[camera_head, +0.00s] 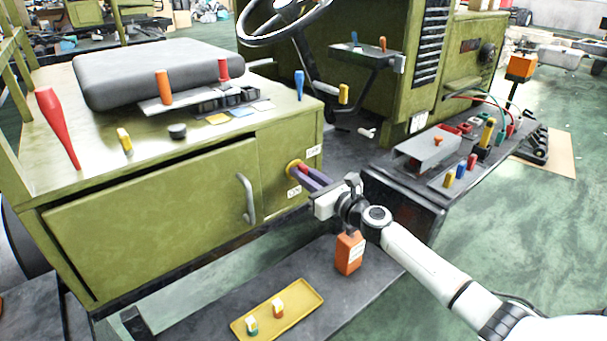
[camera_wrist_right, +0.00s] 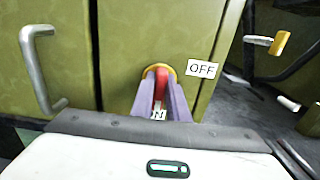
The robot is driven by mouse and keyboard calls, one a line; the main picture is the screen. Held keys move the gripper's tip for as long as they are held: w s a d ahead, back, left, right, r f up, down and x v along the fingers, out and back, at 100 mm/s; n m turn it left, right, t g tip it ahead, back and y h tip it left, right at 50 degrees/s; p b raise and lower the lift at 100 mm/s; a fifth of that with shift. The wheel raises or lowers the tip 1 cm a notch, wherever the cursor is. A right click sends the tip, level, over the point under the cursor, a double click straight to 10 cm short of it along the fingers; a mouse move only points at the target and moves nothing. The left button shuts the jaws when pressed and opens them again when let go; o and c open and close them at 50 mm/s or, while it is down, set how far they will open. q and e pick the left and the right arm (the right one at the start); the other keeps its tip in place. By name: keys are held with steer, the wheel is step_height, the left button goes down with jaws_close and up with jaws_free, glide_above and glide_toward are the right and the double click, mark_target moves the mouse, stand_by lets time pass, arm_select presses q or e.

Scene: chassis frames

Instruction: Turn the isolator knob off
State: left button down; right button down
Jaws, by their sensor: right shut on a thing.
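The isolator knob is red in the wrist view (camera_wrist_right: 161,84), on a round yellow base (camera_wrist_right: 157,70) fixed to the green chassis panel. In the head view the yellow base (camera_head: 293,168) shows, while the fingers largely hide the red handle. My right gripper (camera_head: 303,172) reaches the panel with its purple fingers on both sides of the handle, shut on it. In the wrist view the fingers (camera_wrist_right: 161,92) flank the handle, which looks roughly upright. An OFF label (camera_wrist_right: 201,69) is right of the knob. A second label (camera_head: 294,192), seemingly ON, is below it. My left gripper is out of view.
A grey door handle (camera_head: 246,198) is left of the knob. Below are an orange bottle (camera_head: 349,253) and a yellow tray (camera_head: 305,301) with small items, on a dark step. A dark bench (camera_head: 404,188) with tools stands right. A yellow-tipped lever (camera_wrist_right: 280,43) is beyond the panel edge.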

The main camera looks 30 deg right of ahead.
steer(key=n, duration=0.4)
steer(key=shift+a, duration=0.1)
steer(key=n, duration=0.2)
steer(key=n+b, duration=0.1)
steer(key=n, duration=0.1)
steer(key=shift+a+f+n, duration=0.1)
steer(key=shift+f+n, duration=0.1)
steer(key=shift+n, duration=0.1)
steer(key=n+b, duration=0.2)
steer(key=n, duration=0.2)
steer(key=shift+a+f, duration=0.1)
steer(key=n, duration=0.2)
steer(key=shift+n+b, duration=0.35)
steer(key=shift+n, duration=0.05)
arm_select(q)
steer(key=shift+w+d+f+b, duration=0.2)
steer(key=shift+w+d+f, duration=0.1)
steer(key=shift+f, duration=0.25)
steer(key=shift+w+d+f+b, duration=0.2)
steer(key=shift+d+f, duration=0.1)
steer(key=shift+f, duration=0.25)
arm_select(e)
steer(key=shift+f+n, duration=0.1)
steer(key=shift+n, duration=1.1)
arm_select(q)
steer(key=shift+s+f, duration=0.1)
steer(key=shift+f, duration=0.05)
arm_select(e)
steer(key=c, duration=1.8)
jaws_free()
